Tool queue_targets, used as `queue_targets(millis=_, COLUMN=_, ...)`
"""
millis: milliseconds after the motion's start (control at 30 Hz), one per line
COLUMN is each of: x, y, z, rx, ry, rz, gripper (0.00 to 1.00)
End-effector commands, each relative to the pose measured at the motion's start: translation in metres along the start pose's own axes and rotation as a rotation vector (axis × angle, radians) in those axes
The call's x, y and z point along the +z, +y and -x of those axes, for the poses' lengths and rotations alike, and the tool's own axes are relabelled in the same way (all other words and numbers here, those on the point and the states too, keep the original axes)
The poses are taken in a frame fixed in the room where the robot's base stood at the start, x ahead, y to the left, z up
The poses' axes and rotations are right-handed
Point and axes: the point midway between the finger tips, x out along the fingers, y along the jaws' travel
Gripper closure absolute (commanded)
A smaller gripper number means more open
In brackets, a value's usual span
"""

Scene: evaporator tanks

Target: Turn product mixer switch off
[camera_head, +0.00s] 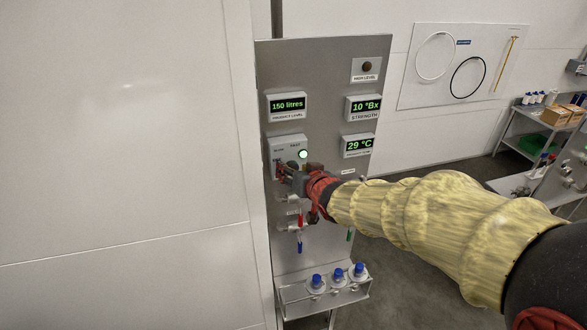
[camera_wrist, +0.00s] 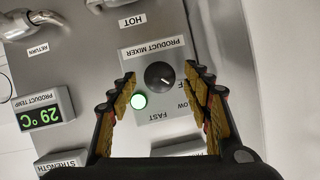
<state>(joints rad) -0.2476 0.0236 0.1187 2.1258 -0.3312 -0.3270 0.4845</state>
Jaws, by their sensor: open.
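The product mixer switch (camera_wrist: 159,76) is a round black knob on a grey box labelled PRODUCT MIXER (camera_wrist: 155,52) in the wrist view, which shows the panel upside down. A green light (camera_wrist: 138,101) glows beside the knob. The knob's white mark points toward the side of the label SLOW, of which only part shows. My gripper (camera_wrist: 161,84) is open, with its fingers on either side of the knob and apart from it. In the head view my gripper (camera_head: 284,171) is in front of the mixer box (camera_head: 288,144) and hides the knob.
The steel panel (camera_head: 325,75) carries displays for product level (camera_head: 287,105), strength (camera_head: 362,107) and temperature (camera_head: 358,145). Red and blue valve handles (camera_head: 299,219) hang below my gripper. Blue-capped bottles (camera_head: 338,275) stand on a low shelf. A white wall is at the left.

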Motion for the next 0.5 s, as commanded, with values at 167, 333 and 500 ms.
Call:
queue_targets(millis=167, x=-0.0001, y=-0.0001, z=-0.0071, rx=0.000, ry=0.000, rz=0.000, gripper=0.51)
queue_targets(millis=333, x=0.0000, y=-0.0002, z=-0.0074, rx=0.000, ry=0.000, rz=0.001, gripper=0.51)
queue_targets(millis=500, x=0.0002, y=-0.0001, z=-0.0073, rx=0.000, ry=0.000, rz=0.001, gripper=0.56)
